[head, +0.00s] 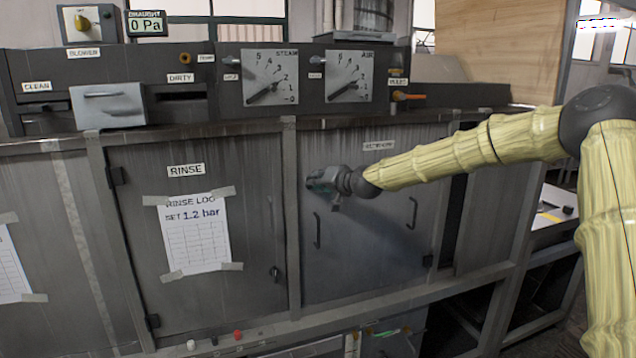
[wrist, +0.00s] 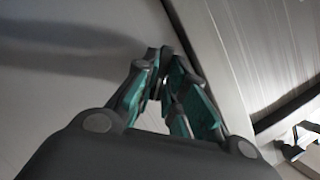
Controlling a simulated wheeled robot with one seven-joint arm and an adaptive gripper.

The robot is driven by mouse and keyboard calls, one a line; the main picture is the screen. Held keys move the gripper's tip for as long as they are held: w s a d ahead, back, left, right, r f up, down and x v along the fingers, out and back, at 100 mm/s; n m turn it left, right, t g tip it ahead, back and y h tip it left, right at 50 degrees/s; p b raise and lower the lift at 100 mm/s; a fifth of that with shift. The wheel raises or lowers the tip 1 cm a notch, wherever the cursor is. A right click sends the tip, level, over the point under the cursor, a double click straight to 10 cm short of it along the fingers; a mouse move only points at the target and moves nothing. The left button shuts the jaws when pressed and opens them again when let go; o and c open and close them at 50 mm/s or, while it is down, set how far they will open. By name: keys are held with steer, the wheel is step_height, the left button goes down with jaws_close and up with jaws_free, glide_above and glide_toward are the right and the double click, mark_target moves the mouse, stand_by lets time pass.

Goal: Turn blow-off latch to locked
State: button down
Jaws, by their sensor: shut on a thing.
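The blow-off door (head: 370,240) is the grey panel right of the rinse door, under a small label (head: 378,146) too blurred to read surely. My gripper (head: 316,184) is at the upper left edge of this door, beside the post between the two doors. In the wrist view my gripper (wrist: 166,62) has its teal-padded fingers drawn together at the tips. It is shut on the blow-off latch, which the fingers almost wholly hide. I cannot tell the latch's angle.
The rinse door (head: 140,230) to the left carries a taped paper log (head: 195,235) and a small latch (head: 275,273). Two bar handles (head: 317,230) stand out on the blow-off door. Above are two dials (head: 270,78) and an orange-handled valve (head: 408,96).

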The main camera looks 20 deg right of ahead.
steer(key=shift+a+n+g+h+b, duration=0.25)
steer(key=shift+n+h+b, duration=0.7)
steer(key=shift+n, duration=0.45)
steer(key=shift+a+n+g+h+b, duration=0.1)
steer(key=shift+n+g+h+b, duration=0.15)
steer(key=shift+n+h+b, duration=0.95)
steer(key=shift+n, duration=0.5)
steer(key=c, duration=1.5)
jaws_free()
steer(key=shift+s+r, duration=0.1)
steer(key=shift+r, duration=0.05)
steer(key=v, duration=1.1)
steer(key=shift+s, duration=0.35)
